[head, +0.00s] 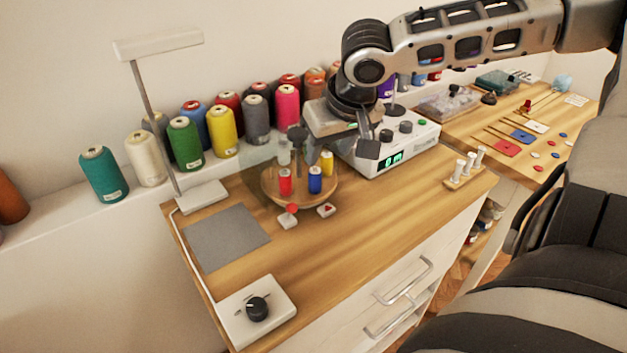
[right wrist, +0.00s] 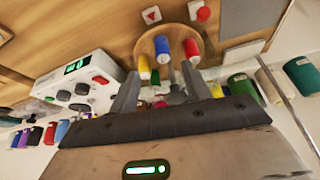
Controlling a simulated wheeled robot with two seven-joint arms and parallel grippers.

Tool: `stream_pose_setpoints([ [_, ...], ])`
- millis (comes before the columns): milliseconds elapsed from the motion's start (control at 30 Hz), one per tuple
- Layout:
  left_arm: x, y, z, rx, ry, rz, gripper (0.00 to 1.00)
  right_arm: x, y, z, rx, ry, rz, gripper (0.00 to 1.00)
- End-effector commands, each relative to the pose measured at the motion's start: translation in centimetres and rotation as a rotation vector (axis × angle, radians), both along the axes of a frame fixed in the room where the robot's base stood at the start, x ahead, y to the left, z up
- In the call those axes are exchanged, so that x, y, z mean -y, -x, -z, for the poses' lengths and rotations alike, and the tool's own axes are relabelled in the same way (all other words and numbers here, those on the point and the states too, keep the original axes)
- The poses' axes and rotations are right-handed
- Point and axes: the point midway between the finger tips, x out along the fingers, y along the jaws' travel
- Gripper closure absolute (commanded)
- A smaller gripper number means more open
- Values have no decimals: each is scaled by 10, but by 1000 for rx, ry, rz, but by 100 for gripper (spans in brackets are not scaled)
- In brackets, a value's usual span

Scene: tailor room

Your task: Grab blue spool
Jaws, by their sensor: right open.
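The blue spool (head: 315,180) stands upright on a round wooden turntable (head: 271,193), between a red spool (head: 285,182) and a yellow spool (head: 327,163). My right gripper (head: 336,150) is open and empty, above and behind the spools. In the right wrist view the blue spool (right wrist: 162,46) shows beyond the gap between the open fingers (right wrist: 160,74), with the yellow spool (right wrist: 144,67) and the red spool (right wrist: 192,50) on either side. No contact with the blue spool is visible. My left gripper is out of view.
A white control box (head: 400,145) with knobs stands right of the turntable. Red-marked buttons (head: 288,217) sit in front of it. Large thread cones (head: 185,143) line the back ledge. A lamp (head: 202,195) and grey mat (head: 228,238) are left.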

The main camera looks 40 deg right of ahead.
Motion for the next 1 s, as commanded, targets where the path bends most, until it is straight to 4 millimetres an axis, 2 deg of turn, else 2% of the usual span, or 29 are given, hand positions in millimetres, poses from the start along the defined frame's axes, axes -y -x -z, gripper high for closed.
stream_pose_setpoints([
  [33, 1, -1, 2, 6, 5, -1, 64, 2, -3, 14, -7, 2, 1, 52],
  [200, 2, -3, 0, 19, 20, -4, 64, 4, -13, 36, -4, 2, 1, 52],
  [467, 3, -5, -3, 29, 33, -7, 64, 5, -21, 49, -1, 2, 0, 52],
  [800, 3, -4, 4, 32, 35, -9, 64, 7, -40, 88, 0, 2, 1, 52],
  [1000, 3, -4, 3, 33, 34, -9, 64, 7, -42, 90, 4, 0, -1, 52],
])
